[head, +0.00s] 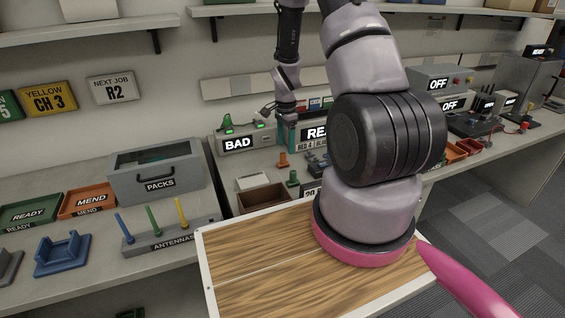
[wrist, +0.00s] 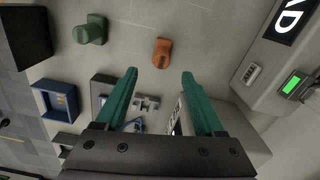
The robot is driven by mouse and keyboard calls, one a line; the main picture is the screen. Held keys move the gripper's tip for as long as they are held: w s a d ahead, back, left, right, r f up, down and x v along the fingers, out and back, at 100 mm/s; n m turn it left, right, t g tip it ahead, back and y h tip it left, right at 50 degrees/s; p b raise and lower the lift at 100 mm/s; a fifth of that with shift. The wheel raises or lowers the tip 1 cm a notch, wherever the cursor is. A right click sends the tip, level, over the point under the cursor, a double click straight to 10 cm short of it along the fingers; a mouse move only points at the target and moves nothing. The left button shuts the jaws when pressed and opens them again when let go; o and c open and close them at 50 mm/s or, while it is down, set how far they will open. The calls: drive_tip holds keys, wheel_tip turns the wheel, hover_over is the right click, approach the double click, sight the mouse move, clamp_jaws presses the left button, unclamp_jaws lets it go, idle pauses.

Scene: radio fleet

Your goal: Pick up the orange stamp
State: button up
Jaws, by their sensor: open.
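The orange stamp (wrist: 162,53) stands on the grey bench top in the wrist view, beyond the fingertips and roughly between their lines. It also shows small in the head view (head: 283,160), in front of the displays. My gripper (wrist: 160,76) is open, with two green fingers apart and nothing between them. The stamp is clear of both fingers. A green stamp (wrist: 91,30) stands left of the orange one in the wrist view, and also shows in the head view (head: 292,179).
The BAD display box (head: 240,143) stands behind the stamps, near a lit green device (wrist: 292,84). A blue tray (wrist: 55,100) lies at left in the wrist view. A grey PACKS box (head: 157,172) and antenna rack (head: 170,236) stand left. Bare bench surrounds the orange stamp.

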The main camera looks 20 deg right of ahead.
sight(283, 153)
drive_tip(key=f, duration=0.4)
drive_tip(key=a+f, duration=0.1)
drive_tip(key=f, duration=0.1)
drive_tip(key=shift+f, duration=0.4)
clamp_jaws()
